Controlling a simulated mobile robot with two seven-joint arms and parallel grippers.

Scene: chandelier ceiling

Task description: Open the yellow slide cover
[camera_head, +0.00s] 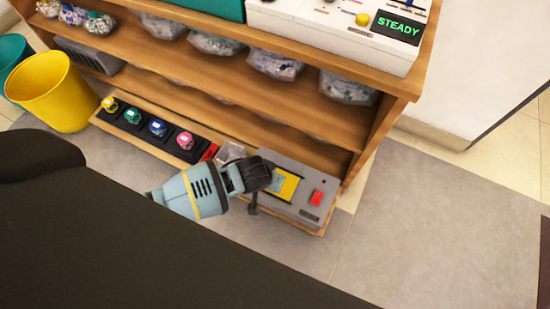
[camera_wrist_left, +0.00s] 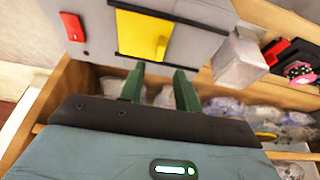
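The yellow slide cover (camera_head: 287,186) sits in a dark-railed slot on a grey box (camera_head: 325,172) at the right end of the low shelf. In the left wrist view the yellow slide cover (camera_wrist_left: 133,35) fills its slot and has a raised yellow tab (camera_wrist_left: 162,47) near its right end. My left gripper (camera_head: 262,190) is beside the cover and hides part of it in the head view. In the left wrist view my left gripper (camera_wrist_left: 159,76) has its green fingers apart with nothing between them, near the cover's edge. My right gripper is not in view.
A red switch (camera_head: 317,198) is on the same box, right of the cover. A clear block (camera_head: 230,152) and a row of coloured knobs (camera_head: 157,128) lie left. Bagged items (camera_head: 347,88) fill the shelf above. A yellow bin (camera_head: 55,92) stands left. Floor at right is clear.

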